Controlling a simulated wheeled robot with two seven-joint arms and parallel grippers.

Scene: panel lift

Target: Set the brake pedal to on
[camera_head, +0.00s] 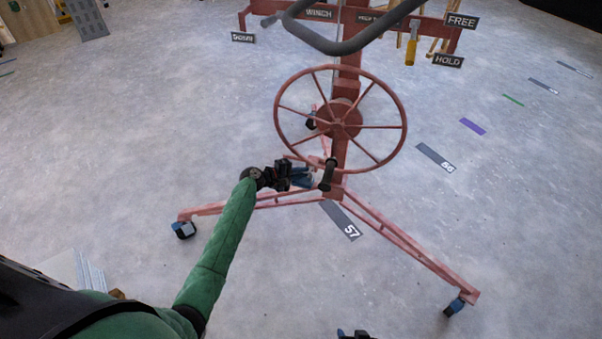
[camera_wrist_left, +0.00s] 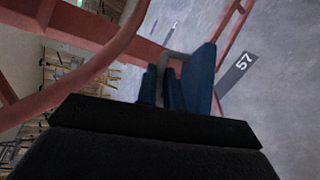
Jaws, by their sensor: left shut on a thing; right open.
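The red lift frame stands on splayed legs with a spoked handwheel (camera_head: 340,118) on its post (camera_head: 348,80). My left gripper (camera_head: 306,178) is low on the frame, beside the post and just left of a black crank grip (camera_head: 328,175). In the left wrist view its blue fingers (camera_wrist_left: 172,88) are shut on a thin grey part (camera_wrist_left: 172,54) next to a red bar. I cannot tell whether that part is the brake pedal; no pedal shows clearly. My right gripper (camera_head: 353,334) is open, only its tips showing at the bottom edge.
A yellow handle (camera_head: 411,45) hangs beside a FREE sign (camera_head: 461,22) and a HOLD sign (camera_head: 448,61). Blue-and-black casters stand at the left leg end (camera_head: 185,230) and right leg end (camera_head: 454,305). A grey bar (camera_head: 345,42) crosses the top.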

